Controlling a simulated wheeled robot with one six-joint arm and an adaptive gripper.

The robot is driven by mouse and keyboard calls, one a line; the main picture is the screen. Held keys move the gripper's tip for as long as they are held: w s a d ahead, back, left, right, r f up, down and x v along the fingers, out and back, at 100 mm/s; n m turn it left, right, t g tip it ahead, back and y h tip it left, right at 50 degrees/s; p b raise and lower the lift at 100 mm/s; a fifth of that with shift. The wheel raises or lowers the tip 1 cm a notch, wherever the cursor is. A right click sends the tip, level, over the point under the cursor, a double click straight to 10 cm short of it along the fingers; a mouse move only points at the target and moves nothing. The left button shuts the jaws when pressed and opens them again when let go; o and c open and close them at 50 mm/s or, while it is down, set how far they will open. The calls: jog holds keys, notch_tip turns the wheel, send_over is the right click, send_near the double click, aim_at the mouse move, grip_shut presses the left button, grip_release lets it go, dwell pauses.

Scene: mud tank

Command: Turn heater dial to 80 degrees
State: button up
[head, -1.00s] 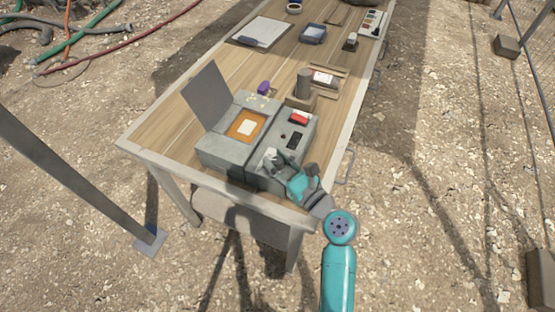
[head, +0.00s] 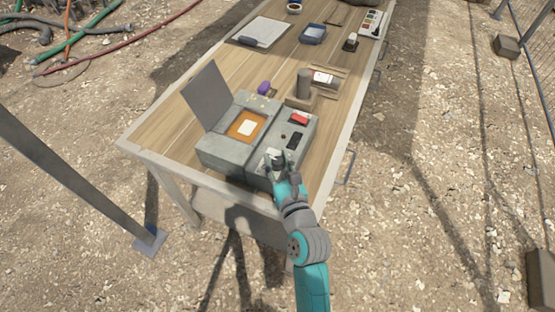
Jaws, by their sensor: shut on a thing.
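The heater is a grey box unit (head: 225,155) at the near end of the wooden table, with its dark lid raised. An orange-lined well in it holds a pale item. Its control panel on the right side carries a red switch (head: 299,119) and a black display (head: 294,141). My gripper (head: 274,160) is at the near end of this panel, over a pale dial plate (head: 265,163). It is shut on the dial, which is mostly hidden by the fingers. I cannot read the dial's angle or the display.
A dark cylinder (head: 304,83) and a wooden holder stand behind the heater. A purple object (head: 264,88) lies to their left. A metal post stands at left.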

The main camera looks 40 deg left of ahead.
jog(key=shift+f, duration=0.15)
jog(key=o, duration=1.2)
jog(key=shift+c, duration=0.2)
jog(key=v, duration=1.2)
